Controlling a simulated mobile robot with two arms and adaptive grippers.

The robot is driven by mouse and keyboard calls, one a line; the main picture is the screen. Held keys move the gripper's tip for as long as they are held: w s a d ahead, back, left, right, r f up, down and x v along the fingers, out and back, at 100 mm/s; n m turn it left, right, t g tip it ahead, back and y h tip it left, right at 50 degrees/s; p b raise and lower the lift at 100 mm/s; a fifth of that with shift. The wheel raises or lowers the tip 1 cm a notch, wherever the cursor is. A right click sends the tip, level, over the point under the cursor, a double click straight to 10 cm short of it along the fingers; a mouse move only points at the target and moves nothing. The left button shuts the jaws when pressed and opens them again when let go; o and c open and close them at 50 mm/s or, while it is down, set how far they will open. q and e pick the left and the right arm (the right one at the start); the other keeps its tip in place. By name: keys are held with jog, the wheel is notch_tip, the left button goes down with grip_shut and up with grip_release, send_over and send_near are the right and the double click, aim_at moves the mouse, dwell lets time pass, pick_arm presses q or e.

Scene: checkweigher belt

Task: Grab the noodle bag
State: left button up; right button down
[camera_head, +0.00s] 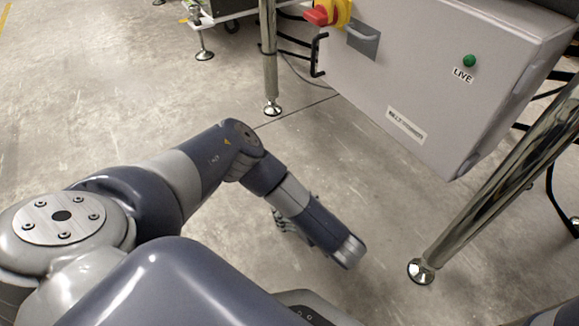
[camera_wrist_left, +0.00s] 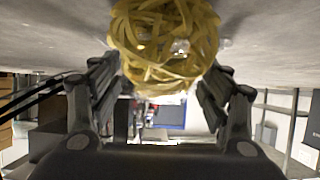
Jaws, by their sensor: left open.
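The noodle bag (camera_wrist_left: 163,42), a round tangle of yellow strands, fills the top middle of the left wrist view. It does not show in the head view. My left gripper (camera_wrist_left: 163,78) is open, with one dark finger on each side of the bag's lower part. I cannot tell whether the fingers touch the bag or how deep it sits between them. In the head view my left gripper (camera_head: 284,224) is mostly hidden behind my wrist, low over the floor. My right gripper is not in view.
A grey control box (camera_head: 440,80) with a red and yellow switch (camera_head: 328,13) and a green light hangs at the upper right. A metal leg (camera_head: 500,185) stands right of my arm, another (camera_head: 269,60) behind it. The concrete floor (camera_head: 110,100) is clear at the upper left.

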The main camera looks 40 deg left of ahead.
pick_arm(q)
jog(key=shift+a, duration=0.1)
jog(key=c, duration=1.4)
jog(key=shift+o, duration=0.2)
jog(key=shift+r, duration=0.15)
